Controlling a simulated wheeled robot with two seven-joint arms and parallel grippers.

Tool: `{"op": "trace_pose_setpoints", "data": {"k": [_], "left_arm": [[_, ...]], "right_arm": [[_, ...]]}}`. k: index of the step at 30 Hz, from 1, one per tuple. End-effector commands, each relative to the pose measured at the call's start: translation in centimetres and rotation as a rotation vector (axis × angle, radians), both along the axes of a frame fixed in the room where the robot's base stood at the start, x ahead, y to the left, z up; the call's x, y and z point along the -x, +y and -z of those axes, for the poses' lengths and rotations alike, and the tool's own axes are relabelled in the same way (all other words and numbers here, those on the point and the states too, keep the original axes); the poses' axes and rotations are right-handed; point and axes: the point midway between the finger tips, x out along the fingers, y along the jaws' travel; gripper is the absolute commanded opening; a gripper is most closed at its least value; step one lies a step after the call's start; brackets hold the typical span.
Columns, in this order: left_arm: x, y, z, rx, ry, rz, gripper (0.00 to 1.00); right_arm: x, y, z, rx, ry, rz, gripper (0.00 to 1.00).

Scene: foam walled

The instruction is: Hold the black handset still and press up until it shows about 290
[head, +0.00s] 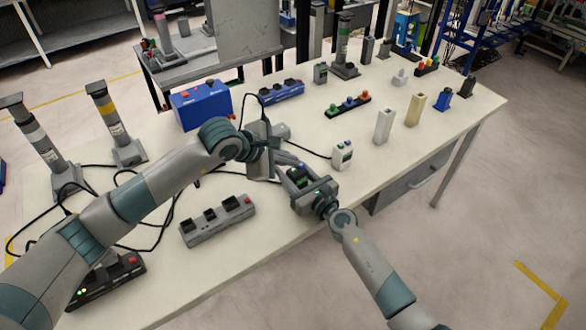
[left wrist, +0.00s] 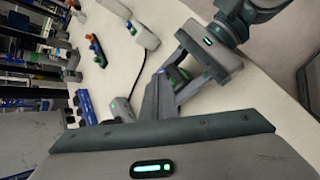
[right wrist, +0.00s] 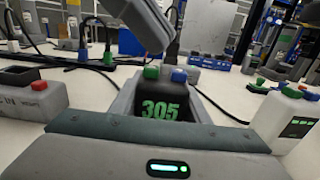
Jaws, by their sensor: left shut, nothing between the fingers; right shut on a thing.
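The black handset (right wrist: 160,105) shows 305 in green digits in the right wrist view. It has a green button (right wrist: 151,72) and a blue button (right wrist: 179,76) on top. My right gripper (head: 292,174) is shut on it, with a finger on each side, above the table's front part. My left gripper (right wrist: 158,42) is shut and empty. Its fingertips hang just above the handset's top, close to the green button and seemingly apart from it. In the left wrist view the handset (left wrist: 177,76) is partly hidden by fingers.
A white handset (head: 342,156) stands right of my right gripper. A grey box with black and red parts (head: 217,222) lies at the front edge, and a blue case (head: 200,106) stands behind. Cables cross the left half. White and tan blocks (head: 414,110) stand at right.

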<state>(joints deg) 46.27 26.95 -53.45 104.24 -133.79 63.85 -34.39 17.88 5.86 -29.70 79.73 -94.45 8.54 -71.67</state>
Motion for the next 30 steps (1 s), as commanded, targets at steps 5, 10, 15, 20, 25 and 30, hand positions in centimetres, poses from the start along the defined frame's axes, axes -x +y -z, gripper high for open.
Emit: {"op": "trace_pose_setpoints", "data": {"k": [5,10,15,20,25,30], "left_arm": [[0.0,0.0,-0.3,0.000,-0.001,-0.001,0.00],[0.0,0.0,-0.3,0.000,-0.001,-0.001,0.00],[-0.1,0.0,-0.6,0.001,-0.002,-0.001,0.00],[-0.1,0.0,-1.6,0.001,-0.004,-0.001,0.00],[-0.1,0.0,-3.0,0.002,-0.003,0.000,0.00],[-0.1,0.0,-4.4,0.001,-0.003,-0.001,0.00]], "right_arm": [[0.0,0.0,0.0,0.000,0.000,0.000,0.17],[0.0,0.0,0.0,0.000,0.000,0.000,0.17],[0.0,0.0,0.0,0.000,0.000,0.000,0.17],[0.0,0.0,0.0,0.000,0.000,0.000,0.17],[0.0,0.0,0.0,0.000,0.000,0.000,0.17],[0.0,0.0,0.0,0.000,0.000,0.000,0.17]]}}
